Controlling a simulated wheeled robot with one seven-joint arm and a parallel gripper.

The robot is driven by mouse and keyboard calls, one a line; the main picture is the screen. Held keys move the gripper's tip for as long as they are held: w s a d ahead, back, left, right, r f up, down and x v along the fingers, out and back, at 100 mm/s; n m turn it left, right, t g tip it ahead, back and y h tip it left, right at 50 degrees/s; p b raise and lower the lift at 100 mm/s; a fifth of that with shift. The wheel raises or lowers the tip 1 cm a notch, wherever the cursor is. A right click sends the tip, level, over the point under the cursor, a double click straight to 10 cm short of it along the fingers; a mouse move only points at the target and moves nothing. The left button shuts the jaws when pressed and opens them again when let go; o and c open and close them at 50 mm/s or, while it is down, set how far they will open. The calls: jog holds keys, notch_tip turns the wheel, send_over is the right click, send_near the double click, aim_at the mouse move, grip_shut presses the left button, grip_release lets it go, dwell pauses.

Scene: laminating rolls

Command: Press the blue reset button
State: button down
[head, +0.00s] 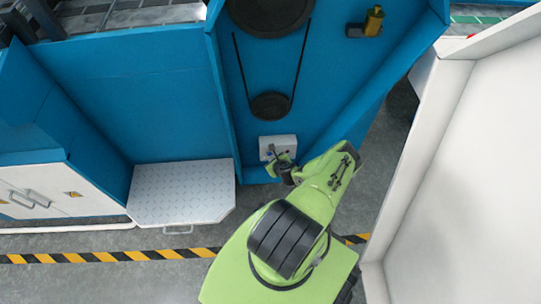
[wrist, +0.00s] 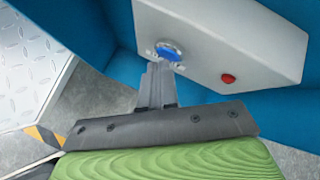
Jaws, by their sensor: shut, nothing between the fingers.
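The blue reset button (wrist: 168,52) sits on a light grey control box (wrist: 230,30) in the wrist view. A red button (wrist: 228,78) is on the same box, to the right of the blue one. My gripper (wrist: 160,66) is shut and empty, with its fingertips right at the lower edge of the blue button. I cannot tell whether they touch it. In the head view the control box (head: 285,141) is low on the blue machine wall, and my gripper (head: 281,158) is in front of it, partly covering the box.
A blue machine wall (head: 165,100) with a belt and two dark pulleys (head: 270,106) stands around the box. A metal checker-plate step (head: 182,190) is at the left. A white panel (head: 460,180) stands close at the right. Yellow-black floor tape (head: 120,256) crosses the floor.

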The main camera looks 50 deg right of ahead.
jog(key=shift+s+a+p, duration=0.4)
jog(key=shift+s+a, duration=0.15)
jog(key=shift+a, duration=0.05)
jog(key=s+a+p, duration=0.2)
jog(key=s+a, duration=0.1)
jog(key=shift+s+a, duration=0.15)
jog(key=shift+a, duration=0.25)
dwell(0.9)
